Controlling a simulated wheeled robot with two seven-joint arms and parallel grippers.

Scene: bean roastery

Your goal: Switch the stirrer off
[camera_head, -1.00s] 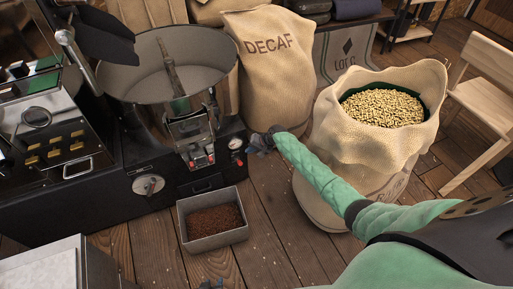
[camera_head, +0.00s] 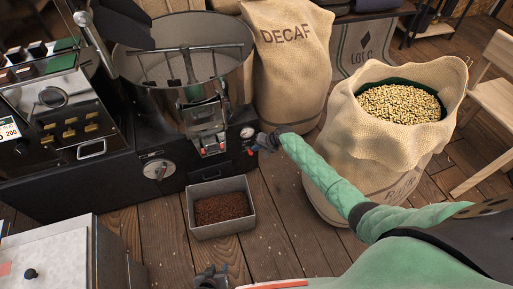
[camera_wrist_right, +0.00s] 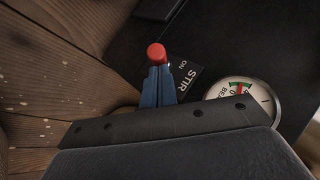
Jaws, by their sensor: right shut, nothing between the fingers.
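The stirrer (camera_head: 190,82), a bar with paddles, lies across the round cooling pan (camera_head: 150,88) in the head view. In the right wrist view, a red knob (camera_wrist_right: 156,53) shows just beyond my right fingertips, beside a label (camera_wrist_right: 187,76) reading "STIR" and "ON". My right gripper (camera_head: 262,142) is at the machine's front right corner; its blue fingers (camera_wrist_right: 157,86) are shut and empty. I cannot tell whether they touch the knob. My left gripper (camera_head: 211,277) is low in the head view, far below the knob; its jaw state is unclear.
A round gauge (camera_wrist_right: 246,100) sits on the panel right of the label. A metal bin of dark grounds (camera_head: 221,229) stands on the floor before the machine. A decaf sack (camera_head: 292,85) and an open bean sack (camera_head: 375,150) stand to the right. Wooden floor lies between.

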